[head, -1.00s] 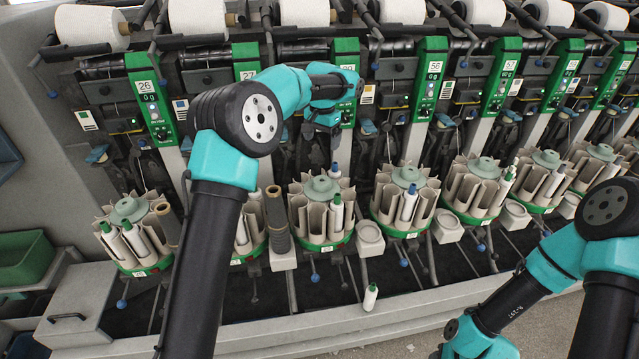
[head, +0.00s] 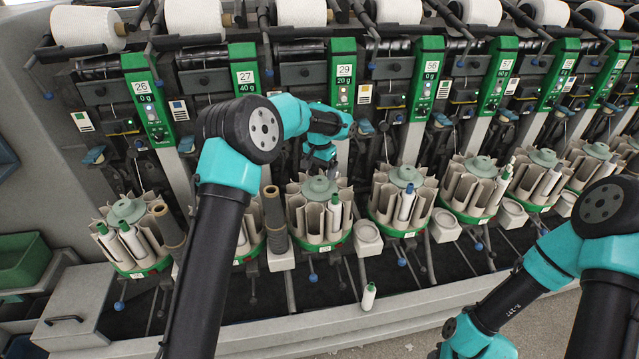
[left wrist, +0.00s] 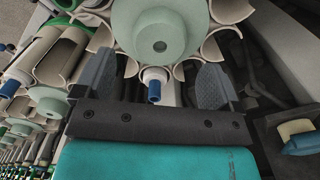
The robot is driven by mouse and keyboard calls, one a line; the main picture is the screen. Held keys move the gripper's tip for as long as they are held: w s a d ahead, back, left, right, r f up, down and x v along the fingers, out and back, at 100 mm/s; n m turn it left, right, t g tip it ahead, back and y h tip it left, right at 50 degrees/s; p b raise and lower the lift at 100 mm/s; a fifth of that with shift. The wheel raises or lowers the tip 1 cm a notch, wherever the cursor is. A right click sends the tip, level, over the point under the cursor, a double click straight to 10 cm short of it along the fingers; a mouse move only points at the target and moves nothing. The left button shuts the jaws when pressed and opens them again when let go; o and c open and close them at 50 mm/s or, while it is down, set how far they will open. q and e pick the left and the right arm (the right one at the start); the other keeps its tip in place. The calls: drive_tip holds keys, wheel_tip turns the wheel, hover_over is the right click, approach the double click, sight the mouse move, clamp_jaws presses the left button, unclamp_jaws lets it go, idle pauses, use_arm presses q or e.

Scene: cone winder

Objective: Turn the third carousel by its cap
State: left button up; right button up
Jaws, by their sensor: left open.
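The third carousel (head: 308,222) stands below unit 29, with beige pockets around a pale green cap (head: 318,187) and a green base. A green-topped bobbin (head: 335,212) stands in its front. My left gripper (head: 324,172) is just behind and above the cap, pointing down. In the left wrist view the cap (left wrist: 150,28) lies just past the open fingers (left wrist: 158,62). A white bobbin with a blue tip (left wrist: 154,84) shows between the fingers. I cannot tell whether the fingers touch anything. My right arm shows at the right, its gripper out of the frame.
Similar carousels stand on both sides, such as one with a blue-tipped bobbin (head: 405,203) at the right. A dark bobbin (head: 274,218) stands close on the left. Machine heads rise closely behind.

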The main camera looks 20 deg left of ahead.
sight(319, 180)
use_arm(q)
wheel_tip(319, 180, down, 6)
idle(0.4)
drive_tip(key=c, duration=1.3)
